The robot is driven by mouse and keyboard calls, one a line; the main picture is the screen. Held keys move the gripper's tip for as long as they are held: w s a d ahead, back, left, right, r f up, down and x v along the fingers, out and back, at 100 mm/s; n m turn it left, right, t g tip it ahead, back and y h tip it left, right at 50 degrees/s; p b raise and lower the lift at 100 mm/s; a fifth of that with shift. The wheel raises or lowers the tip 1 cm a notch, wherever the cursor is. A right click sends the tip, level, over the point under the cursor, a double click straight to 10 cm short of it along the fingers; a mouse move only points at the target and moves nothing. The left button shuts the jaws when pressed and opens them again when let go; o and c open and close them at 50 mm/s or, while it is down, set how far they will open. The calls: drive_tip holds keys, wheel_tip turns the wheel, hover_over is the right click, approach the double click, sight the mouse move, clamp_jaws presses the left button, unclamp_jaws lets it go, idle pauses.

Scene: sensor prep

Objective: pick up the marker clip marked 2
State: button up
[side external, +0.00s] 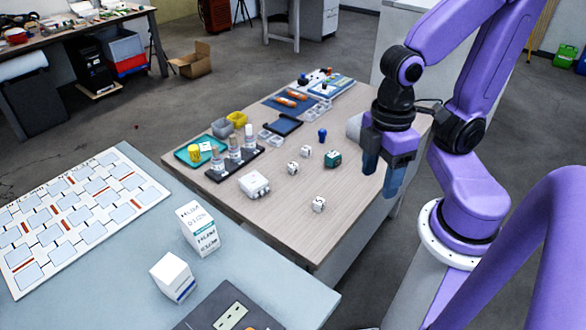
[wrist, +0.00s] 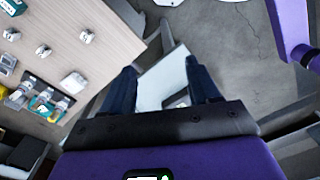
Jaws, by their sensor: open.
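Three small white marker clips with dark marks stand on the wooden table: a front one (side external: 319,205), a middle one (side external: 292,168) and a back one (side external: 306,152). Their marks are too small to read surely, so I cannot tell which is 2. The wrist view shows small white clips at the left, a nearer one (wrist: 87,36), another (wrist: 43,51) and a third (wrist: 11,34). My gripper (side external: 381,175) is open and empty, raised near the table's right edge, to the right of the clips. In the wrist view, the gap between its fingers (wrist: 163,82) holds nothing.
A dark green cube (side external: 333,159) and a blue peg (side external: 322,135) stand near the clips. A larger white box (side external: 254,184) and a black rack of bottles (side external: 222,173) stand left. The table's front right (side external: 300,232) is clear.

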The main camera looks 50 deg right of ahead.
drive_tip(key=w+a+f+m+y, duration=0.1)
drive_tip(key=w+f+m+y, duration=0.3)
drive_tip(key=w+m+y, duration=0.55)
drive_tip(key=w+a+f+m+y, duration=0.2)
drive_tip(key=w+f+m+y, duration=0.25)
drive_tip(key=w+m, duration=0.85)
drive_tip(key=w+d+f+m+t+h, duration=0.1)
drive_tip(key=d+f+m+t+h, duration=0.65)
drive_tip(key=d+m+t, duration=0.8)
drive_tip(key=s+d+f+m+h, duration=0.1)
drive_tip(key=s+f+m+h, duration=0.1)
drive_tip(key=m, duration=0.1)
drive_tip(key=s+d+f+m+g+h, duration=0.1)
drive_tip(key=s+d+f+m+h, duration=0.1)
drive_tip(key=f+m+h, duration=0.1)
drive_tip(key=s+d+f+m+h, duration=0.2)
drive_tip(key=m+h, duration=0.1)
drive_tip(key=m, duration=0.2)
drive_tip(key=shift+s+f+g, duration=0.25)
drive_tip(key=shift+s+f, duration=0.05)
drive_tip(key=shift+f, duration=0.25)
approach(296, 169)
drive_tip(key=x, duration=0.3)
drive_tip(key=shift+w+f, duration=0.2)
drive_tip(key=shift+x, duration=2.6)
drive_tip(key=shift+w+r, duration=0.1)
drive_tip(key=shift+r, duration=0.05)
